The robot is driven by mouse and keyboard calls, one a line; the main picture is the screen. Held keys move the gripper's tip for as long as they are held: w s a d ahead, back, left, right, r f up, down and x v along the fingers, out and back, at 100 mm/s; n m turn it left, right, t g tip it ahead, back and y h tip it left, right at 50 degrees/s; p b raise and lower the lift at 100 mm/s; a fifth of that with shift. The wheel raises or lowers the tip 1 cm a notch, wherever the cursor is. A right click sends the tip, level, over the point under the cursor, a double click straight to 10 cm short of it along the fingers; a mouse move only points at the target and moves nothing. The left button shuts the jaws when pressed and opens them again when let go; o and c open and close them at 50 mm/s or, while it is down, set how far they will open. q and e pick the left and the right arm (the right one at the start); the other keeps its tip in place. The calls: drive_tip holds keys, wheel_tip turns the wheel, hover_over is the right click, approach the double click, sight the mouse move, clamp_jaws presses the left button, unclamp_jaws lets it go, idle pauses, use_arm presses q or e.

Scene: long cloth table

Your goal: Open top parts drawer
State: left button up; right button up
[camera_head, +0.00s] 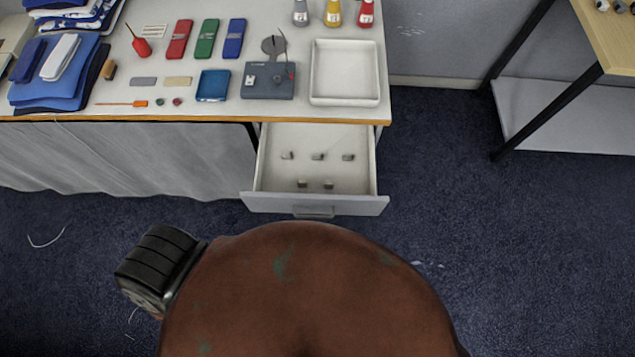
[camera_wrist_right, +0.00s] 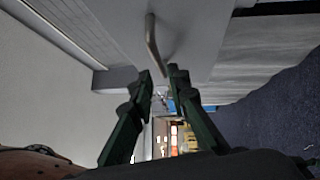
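The top parts drawer (camera_head: 315,203) is pulled out from under the table's front edge in the head view. Its white interior shows, with several small grey pieces (camera_head: 317,156) lying on its floor. A grey bar handle (camera_head: 314,212) sits on the drawer front. In the right wrist view, a bent metal handle (camera_wrist_right: 153,42) points down toward my right gripper (camera_wrist_right: 160,75). The two dark green fingertips are apart, with the handle's near end at the gap between them. Contact cannot be told. Neither gripper shows in the head view.
On the table above the drawer are a white tray (camera_head: 344,73), a grey device (camera_head: 268,80), a blue dish (camera_head: 213,85) and folded blue cloths (camera_head: 60,80). Grey cloth (camera_head: 120,160) hangs left of the drawer. Blue carpet right of it is clear up to another table (camera_head: 612,35).

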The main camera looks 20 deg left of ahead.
drive_tip(key=shift+v, duration=2.35)
drive_tip(key=shift+f, duration=0.1)
